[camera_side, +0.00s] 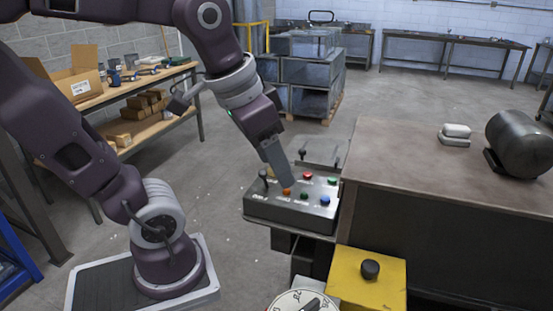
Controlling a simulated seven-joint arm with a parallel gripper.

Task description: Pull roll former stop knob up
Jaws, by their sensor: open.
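A dark control panel (291,208) carries several coloured buttons: a red one (307,175), a green one (332,181), an orange one (287,191), a dark green one and a blue one (325,200). The labels are too small to read, so I cannot tell which is the roll former stop knob. My gripper (286,184) points down at the panel, with its fingertips at or just above the orange button. It is open. The fingers partly cover the panel's left-middle area, and contact with the button cannot be told.
A black-topped lever (263,175) stands at the panel's left end. A brown workbench (430,170) adjoins on the right. A yellow box (366,285) with a black knob (370,269) and a white dial (300,302) are in front. Behind stand metal duct sections (310,75).

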